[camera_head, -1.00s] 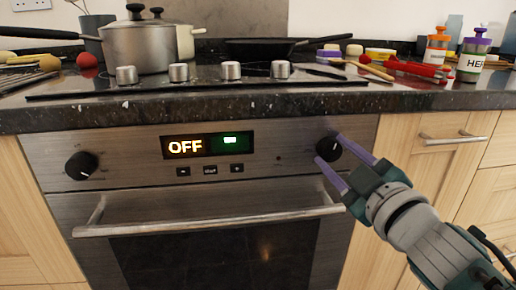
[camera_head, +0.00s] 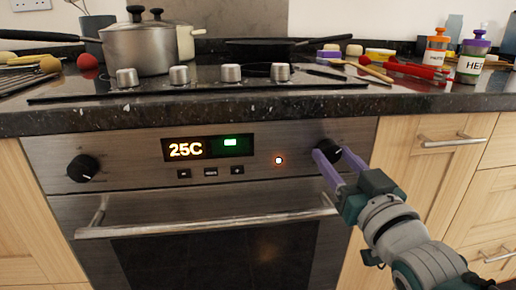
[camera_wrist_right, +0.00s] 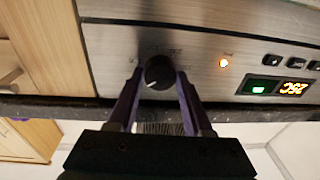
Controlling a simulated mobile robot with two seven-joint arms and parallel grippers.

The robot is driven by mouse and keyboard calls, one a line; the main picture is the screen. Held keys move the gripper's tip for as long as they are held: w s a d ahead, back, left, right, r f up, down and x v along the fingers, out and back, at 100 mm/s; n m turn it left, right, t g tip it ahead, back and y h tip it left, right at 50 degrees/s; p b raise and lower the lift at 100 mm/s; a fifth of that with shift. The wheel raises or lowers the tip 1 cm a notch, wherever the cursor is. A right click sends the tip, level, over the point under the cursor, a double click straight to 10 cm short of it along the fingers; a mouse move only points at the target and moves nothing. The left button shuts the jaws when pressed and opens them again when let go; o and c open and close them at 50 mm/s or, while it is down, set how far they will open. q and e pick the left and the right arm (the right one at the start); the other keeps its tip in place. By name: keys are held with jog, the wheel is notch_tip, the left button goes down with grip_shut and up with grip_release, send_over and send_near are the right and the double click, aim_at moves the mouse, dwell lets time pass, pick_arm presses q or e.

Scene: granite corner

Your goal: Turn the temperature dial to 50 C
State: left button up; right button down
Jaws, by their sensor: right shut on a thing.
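The black temperature dial (camera_head: 328,151) is at the right end of the steel oven panel (camera_head: 130,160). My right gripper (camera_head: 330,157) is shut on this dial, with one purple finger on each side of it. In the right wrist view the dial (camera_wrist_right: 159,73) sits between the fingertips of my right gripper (camera_wrist_right: 159,78), its white pointer mark towards the lower left. The display (camera_head: 196,148) reads 25C in orange, beside a green field. A small indicator light (camera_head: 279,160) glows orange. My left gripper is not in view.
A second black knob (camera_head: 82,168) is at the panel's left end. The oven door handle (camera_head: 205,222) sticks out below the panel. The granite worktop edge (camera_head: 200,112) overhangs above. A pot (camera_head: 140,48) and a dark pan (camera_head: 265,47) stand on the hob.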

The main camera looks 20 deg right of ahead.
jog(key=shift+m, duration=0.4)
jog(key=shift+c, duration=1.6)
grip_release()
jog(key=shift+s, duration=0.1)
jog(key=shift+s+a, duration=0.1)
jog(key=shift+s, duration=0.25)
jog(key=s+a+f+p, duration=0.1)
jog(key=s+p, duration=0.1)
jog(key=s, duration=0.7)
jog(key=shift+a, duration=0.3)
jog(key=shift+w+r, duration=0.1)
